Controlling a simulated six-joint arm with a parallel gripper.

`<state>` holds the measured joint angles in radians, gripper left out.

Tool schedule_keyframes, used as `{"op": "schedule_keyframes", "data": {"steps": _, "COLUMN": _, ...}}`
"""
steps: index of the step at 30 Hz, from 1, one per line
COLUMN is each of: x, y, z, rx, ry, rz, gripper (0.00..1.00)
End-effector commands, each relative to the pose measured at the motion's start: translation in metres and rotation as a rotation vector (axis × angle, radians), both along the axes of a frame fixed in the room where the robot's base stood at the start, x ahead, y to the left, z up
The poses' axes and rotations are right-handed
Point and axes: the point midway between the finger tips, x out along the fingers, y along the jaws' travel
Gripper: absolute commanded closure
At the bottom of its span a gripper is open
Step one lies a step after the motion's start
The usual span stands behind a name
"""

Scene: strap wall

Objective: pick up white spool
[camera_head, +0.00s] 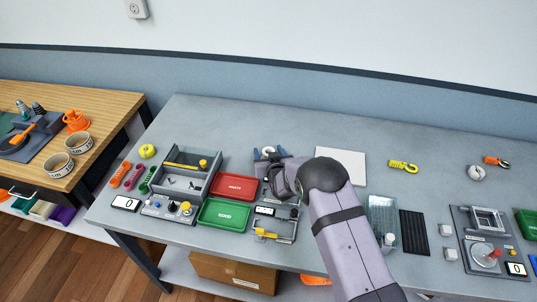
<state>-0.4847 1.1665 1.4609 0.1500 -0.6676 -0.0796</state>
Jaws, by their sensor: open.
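A small white round object (267,150), which looks like the white spool, lies on the grey table left of the white sheet. My gripper (269,154) is over it, with one dark fingertip to its left and one to its right. The jaws are open, and the white object shows between the tips. My wrist hides its near side. I cannot tell whether the fingers touch it.
A red tray (236,187) and a green tray (223,214) lie left of my arm, beside a grey compartment box (185,177). A white sheet (341,165) lies right of my gripper. A whitish roll (476,173) sits farther right. The table's back strip is clear.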

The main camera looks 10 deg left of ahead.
Motion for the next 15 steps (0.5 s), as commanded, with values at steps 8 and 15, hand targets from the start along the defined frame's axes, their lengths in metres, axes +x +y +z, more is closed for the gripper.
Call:
{"op": "schedule_keyframes", "data": {"steps": 8, "x": 0.0022, "y": 0.0006, "z": -0.0008, "rx": 0.0, "ry": 0.0, "rz": 0.0, "gripper": 0.42}}
{"op": "schedule_keyframes", "data": {"steps": 15, "x": 0.0021, "y": 0.0005, "z": -0.0008, "rx": 0.0, "ry": 0.0, "rz": 0.0, "gripper": 0.86}}
